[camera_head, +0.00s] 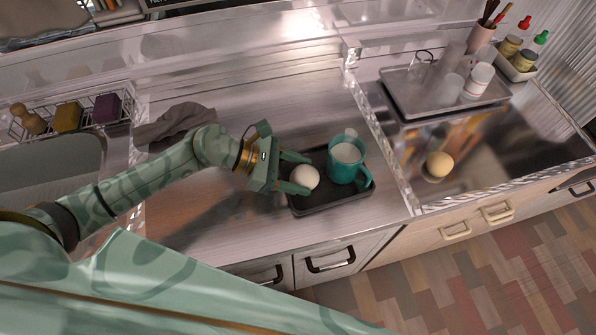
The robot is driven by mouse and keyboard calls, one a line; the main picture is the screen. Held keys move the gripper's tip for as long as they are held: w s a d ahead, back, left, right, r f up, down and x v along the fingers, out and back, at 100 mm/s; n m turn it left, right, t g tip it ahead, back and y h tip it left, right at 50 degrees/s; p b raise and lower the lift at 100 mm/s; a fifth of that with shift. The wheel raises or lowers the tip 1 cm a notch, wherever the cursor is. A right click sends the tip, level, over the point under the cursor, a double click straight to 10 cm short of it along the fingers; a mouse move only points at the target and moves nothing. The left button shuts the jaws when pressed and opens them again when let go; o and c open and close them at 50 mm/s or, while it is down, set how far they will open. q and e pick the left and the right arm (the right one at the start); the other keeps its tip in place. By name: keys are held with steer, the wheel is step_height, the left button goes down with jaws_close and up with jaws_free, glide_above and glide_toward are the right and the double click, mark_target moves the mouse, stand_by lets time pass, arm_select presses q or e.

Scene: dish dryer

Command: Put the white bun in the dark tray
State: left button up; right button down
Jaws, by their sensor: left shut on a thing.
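The white bun (304,177) is between the fingers of my left gripper (297,173), which is shut on it. The bun is over the left part of the dark tray (318,202) on the counter. I cannot tell whether the bun touches the tray's floor. A teal mug (345,163) with something white inside stands in the right part of the tray, close to the bun. My right gripper is not in view.
A grey cloth (174,122) lies behind my left arm. A wire rack (104,103) with sponges is at the left. At the right, a grey tray (445,100) holds cups, and a tan round thing (439,165) lies in the sunken area.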

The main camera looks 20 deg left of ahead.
arm_select(q)
steer(key=shift+f, duration=0.15)
steer(key=o, duration=1)
steer(key=shift+a+r, duration=0.15)
steer(key=shift+r, duration=0.1)
steer(key=v, duration=1.1)
steer(key=shift+a+p, duration=0.3)
steer(key=shift+p, duration=0.15)
steer(key=shift+s, duration=0.1)
